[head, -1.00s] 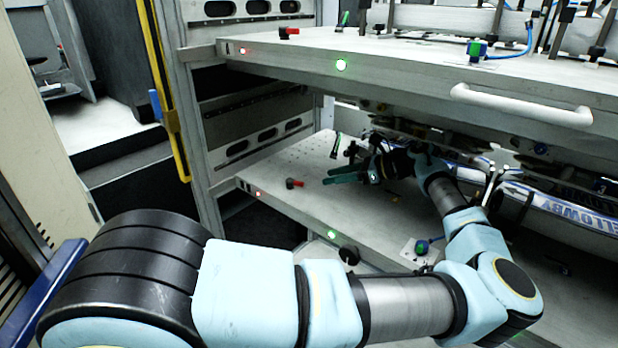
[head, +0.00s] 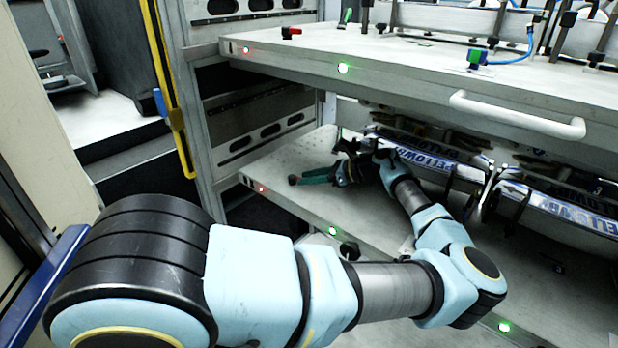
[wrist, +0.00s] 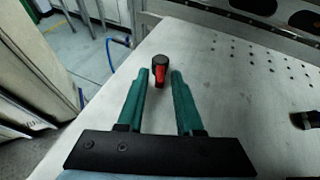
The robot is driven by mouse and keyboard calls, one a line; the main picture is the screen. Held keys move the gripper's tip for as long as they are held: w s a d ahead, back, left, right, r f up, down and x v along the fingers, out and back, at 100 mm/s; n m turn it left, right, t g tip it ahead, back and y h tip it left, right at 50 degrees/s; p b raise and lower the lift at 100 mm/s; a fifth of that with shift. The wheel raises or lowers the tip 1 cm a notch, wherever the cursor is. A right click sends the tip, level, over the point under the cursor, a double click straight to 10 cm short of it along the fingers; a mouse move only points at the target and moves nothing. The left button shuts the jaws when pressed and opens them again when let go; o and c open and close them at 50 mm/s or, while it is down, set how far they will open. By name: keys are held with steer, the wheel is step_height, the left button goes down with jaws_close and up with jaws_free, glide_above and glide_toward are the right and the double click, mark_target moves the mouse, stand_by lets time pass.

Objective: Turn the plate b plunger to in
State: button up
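A small plunger knob (wrist: 160,72), black on top with a red side, stands on the lower plate (wrist: 225,75) near its edge in the wrist view. It also shows in the head view (head: 293,180), on the lower plate (head: 285,155). My gripper (wrist: 160,85) is open, its two green fingers pointing at the knob. The knob stands at the fingertips, between them in the picture, with gaps on both sides. In the head view my gripper (head: 310,176) is low over the lower plate. I cannot tell which plate is labelled b.
The upper plate (head: 420,62) overhangs the lower one and carries another red and black knob (head: 291,32) and a white handle (head: 515,118). Lettered blue and white strips (head: 440,165) lie behind my arm. A perforated, bare plate area lies right of the knob in the wrist view.

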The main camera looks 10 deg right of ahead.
jaws_close()
stand_by(0.3)
steer(key=shift+s+a+m+t+h, duration=0.25)
steer(key=shift+s+m+t+h, duration=0.3)
steer(key=shift+m+t, duration=0.45)
steer(key=shift+s+a+m+t+h+p, duration=0.15)
steer(key=shift+a+m+t+h+p, duration=0.1)
steer(key=shift+m+t+h, duration=0.35)
steer(key=shift+s+a+m+t+h+p, duration=0.1)
steer(key=shift+m+t+h+p, duration=0.15)
steer(key=shift+m+t+h, duration=0.3)
steer(key=shift+o, duration=1)
jaws_free()
